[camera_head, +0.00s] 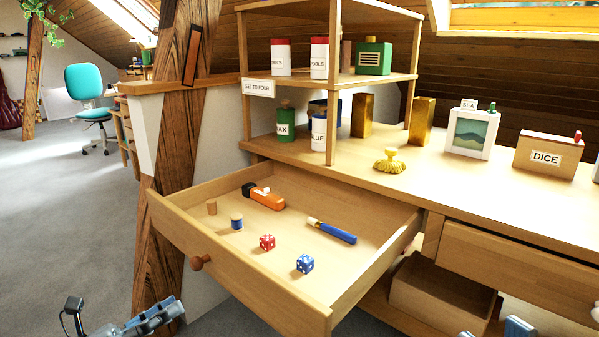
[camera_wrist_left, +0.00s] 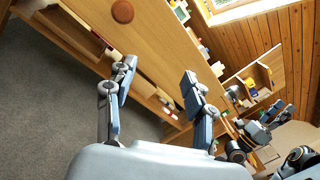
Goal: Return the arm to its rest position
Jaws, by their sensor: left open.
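My left gripper (camera_head: 122,322) is at the bottom left of the head view, low in front of the open drawer (camera_head: 240,278) and apart from it. In the left wrist view its two fingers (camera_wrist_left: 160,88) are spread with nothing between them. The drawer's round wooden knob (camera_head: 200,262) also shows in the wrist view (camera_wrist_left: 122,12), beyond the fingers. At the head view's bottom right edge only blue-grey tips of my right gripper (camera_head: 493,332) show. Whether they are open or shut is unclear.
Grey floor (camera_head: 60,210) is clear at left.

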